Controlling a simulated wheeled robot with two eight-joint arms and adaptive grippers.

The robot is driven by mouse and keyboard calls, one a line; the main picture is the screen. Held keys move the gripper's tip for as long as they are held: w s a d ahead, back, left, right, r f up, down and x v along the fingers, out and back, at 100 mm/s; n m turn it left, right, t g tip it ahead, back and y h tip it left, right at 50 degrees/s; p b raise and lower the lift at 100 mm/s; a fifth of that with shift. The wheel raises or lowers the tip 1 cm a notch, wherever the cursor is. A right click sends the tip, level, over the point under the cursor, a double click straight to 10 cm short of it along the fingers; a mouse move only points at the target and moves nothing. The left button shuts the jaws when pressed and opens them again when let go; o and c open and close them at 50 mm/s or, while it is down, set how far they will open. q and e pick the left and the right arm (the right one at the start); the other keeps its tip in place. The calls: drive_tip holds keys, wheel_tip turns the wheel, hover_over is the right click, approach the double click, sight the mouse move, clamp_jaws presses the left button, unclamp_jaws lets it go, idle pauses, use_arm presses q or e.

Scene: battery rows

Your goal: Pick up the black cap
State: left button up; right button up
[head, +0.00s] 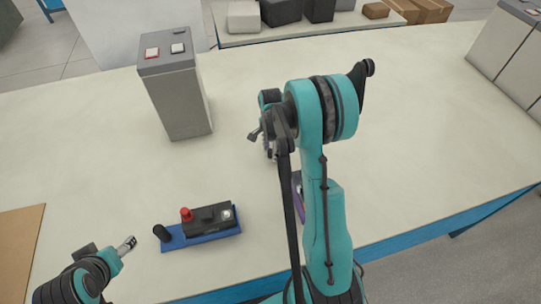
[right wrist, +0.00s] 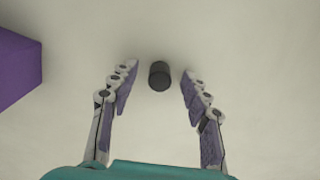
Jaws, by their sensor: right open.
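The black cap (right wrist: 159,75) is a small dark cylinder on the pale table. In the right wrist view it sits between the fingertips of my right gripper (right wrist: 159,70), with a gap on each side. The right gripper is open and empty. In the head view my right gripper (head: 262,138) is partly covered by its own arm, and the cap beneath it cannot be made out. My left gripper (head: 126,245) is at the lower left; its fingertips are too small to tell open from shut.
A grey battery (head: 178,95) stands at the back left. A blue tray (head: 175,243) holds a black block with a red knob (head: 186,214) and a black cylinder (head: 161,232). A purple object (right wrist: 15,65) is left of the right gripper. Grey batteries (head: 505,50) stand far right. The middle right is clear.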

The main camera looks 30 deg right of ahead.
drive_tip(key=c, duration=0.8)
drive_tip(key=shift+c, duration=0.2)
drive_tip(key=shift+r, duration=0.1)
